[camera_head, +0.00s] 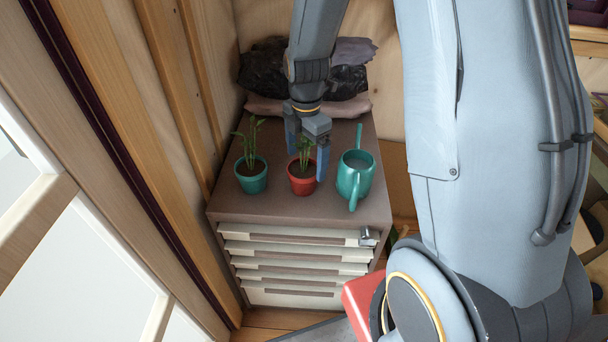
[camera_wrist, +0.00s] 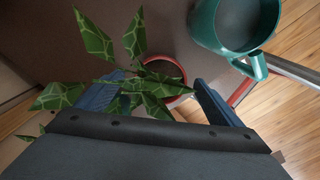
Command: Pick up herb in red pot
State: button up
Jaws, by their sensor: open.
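The herb in the red pot (camera_head: 302,183) stands upright on top of a drawer cabinet, between a teal pot and a teal watering can. Its green leaves (camera_head: 304,150) reach up between the fingers of my gripper (camera_head: 306,160). The gripper points down, open, with one blue finger on each side of the plant. In the wrist view the red pot (camera_wrist: 172,72) shows partly behind the leaves, between the blue fingers of my gripper (camera_wrist: 160,98). I cannot tell whether the fingers touch the plant or pot.
A herb in a teal pot (camera_head: 251,181) stands close on the left. The teal watering can (camera_head: 355,178) stands close on the right. Dark and grey bags (camera_head: 268,70) lie at the back. The cabinet top (camera_head: 290,209) is clear at the front. A wooden wall borders the left.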

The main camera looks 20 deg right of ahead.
aim_at(304, 168)
jog(key=f, duration=0.1)
jog(key=f+p, duration=0.1)
jog(key=a+f, duration=0.1)
jog(key=shift+s+f, duration=0.3)
jog(key=shift+f, duration=0.05)
jog(key=shift+d+f+p, duration=0.1)
jog(key=shift+f+p, duration=0.2)
jog(key=shift+f, duration=0.5)
jog(key=c, duration=1.3)
jog(key=shift+w, duration=0.1)
jog(key=shift+c, duration=0.4)
jog(key=shift+r, duration=0.15)
